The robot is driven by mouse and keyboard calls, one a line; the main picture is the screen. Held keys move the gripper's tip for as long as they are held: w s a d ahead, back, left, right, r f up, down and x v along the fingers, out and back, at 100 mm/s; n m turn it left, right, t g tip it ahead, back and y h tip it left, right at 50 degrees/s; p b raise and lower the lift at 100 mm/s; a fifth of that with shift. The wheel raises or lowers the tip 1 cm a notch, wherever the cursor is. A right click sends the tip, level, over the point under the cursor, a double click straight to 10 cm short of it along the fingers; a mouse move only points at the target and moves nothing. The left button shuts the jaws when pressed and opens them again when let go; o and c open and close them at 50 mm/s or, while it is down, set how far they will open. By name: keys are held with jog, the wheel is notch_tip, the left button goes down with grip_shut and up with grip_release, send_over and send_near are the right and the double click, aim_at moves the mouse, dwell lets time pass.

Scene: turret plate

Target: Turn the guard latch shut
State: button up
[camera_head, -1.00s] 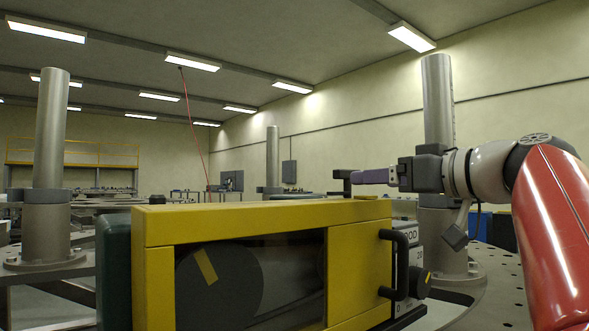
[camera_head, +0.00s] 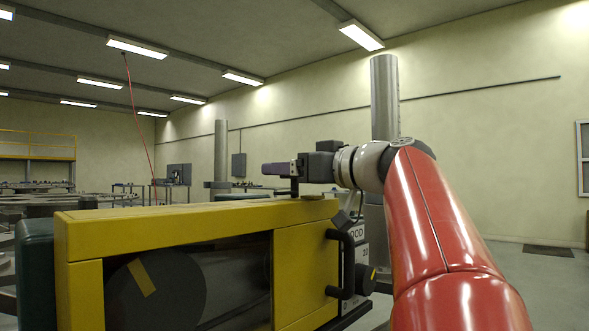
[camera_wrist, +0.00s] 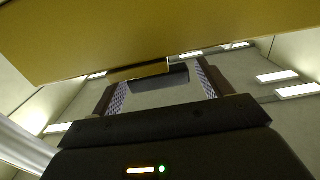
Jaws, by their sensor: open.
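The yellow guard box (camera_head: 190,220) stands in front of me, with a dark window and a black bar handle (camera_head: 335,262) at its right end. A black knob with a yellow mark (camera_head: 368,278) sits low beside the handle; I cannot tell whether it is the guard latch. My gripper (camera_head: 278,169) is level above the box's top near its right end, pointing left, apart from the knob and handle. In the wrist view my gripper (camera_wrist: 158,78) has its jaws apart, with a small yellow-brown block (camera_wrist: 139,71) seen between or beyond the fingertips.
Behind the window is a dark disc with a yellow stripe (camera_head: 143,277). A dark green part (camera_head: 36,272) closes the box's left end. A grey post (camera_head: 385,95) rises behind my arm. Open floor (camera_head: 530,285) lies to the right.

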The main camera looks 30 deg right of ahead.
jog(key=c, duration=1)
jog(key=shift+n+y, duration=0.3)
jog(key=shift+y, duration=0.1)
jog(key=n+g+y+p, duration=0.1)
jog(key=n+g+y, duration=0.1)
jog(key=y, duration=0.1)
jog(key=n+g+y+p, duration=0.2)
jog(key=shift+w+d+r+y, duration=0.1)
jog(key=shift+r+y, duration=0.05)
jog(key=shift+y, duration=0.25)
jog(key=shift+f+n+g+y+p, duration=0.1)
jog(key=shift+n+g+y+p, duration=0.2)
jog(key=shift+n+g+y, duration=0.85)
jog(key=shift+f+n+g+y+p, duration=0.1)
jog(key=shift+n+g+y+p, duration=0.15)
jog(key=shift+n+g+y, duration=0.65)
jog(key=shift+n+g+h, duration=0.25)
jog(key=shift+g, duration=0.5)
jog(key=o, duration=1)
